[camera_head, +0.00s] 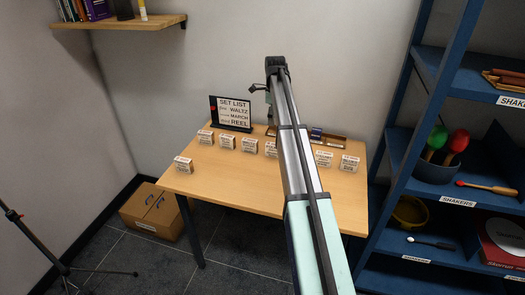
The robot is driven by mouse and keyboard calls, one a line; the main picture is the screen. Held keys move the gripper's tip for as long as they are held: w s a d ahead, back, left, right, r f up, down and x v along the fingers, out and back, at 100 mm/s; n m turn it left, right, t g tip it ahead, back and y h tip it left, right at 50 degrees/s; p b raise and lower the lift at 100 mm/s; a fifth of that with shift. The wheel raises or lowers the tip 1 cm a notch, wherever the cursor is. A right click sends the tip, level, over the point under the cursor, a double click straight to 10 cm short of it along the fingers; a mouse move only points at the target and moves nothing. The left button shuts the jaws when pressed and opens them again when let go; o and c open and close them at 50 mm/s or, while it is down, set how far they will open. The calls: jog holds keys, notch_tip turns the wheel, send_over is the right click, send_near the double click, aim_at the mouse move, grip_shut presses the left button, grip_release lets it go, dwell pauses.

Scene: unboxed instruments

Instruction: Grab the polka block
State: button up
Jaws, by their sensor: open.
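Several small white blocks with printed labels stand on the wooden table: one block (183,164) is nearer the front left, others form a row, among them a block (206,136) at the left and a block (349,163) at the right end. The labels are too small to read, so I cannot tell which is the polka block. My arm crosses the row and may hide part of it. My gripper (268,92) is raised above the back of the table, apart from the blocks, open and with nothing visible in it.
A set list sign (231,113) reading waltz, march and reel stands at the table's back. A brown tray (332,141) is behind the row, partly hidden by my arm. A blue shelf rack (398,95) stands at right. The front of the table (235,183) is clear.

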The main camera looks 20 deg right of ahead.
jog(key=p, duration=0.2)
send_near(273, 150)
jog(key=f, duration=0.3)
jog(key=w+d+f, duration=0.1)
jog(key=f, duration=0.1)
jog(key=shift+d, duration=0.1)
jog(key=shift+w+f+p, duration=0.2)
jog(key=shift+f+p, duration=0.75)
jog(key=shift+f, duration=2.1)
grip_shut()
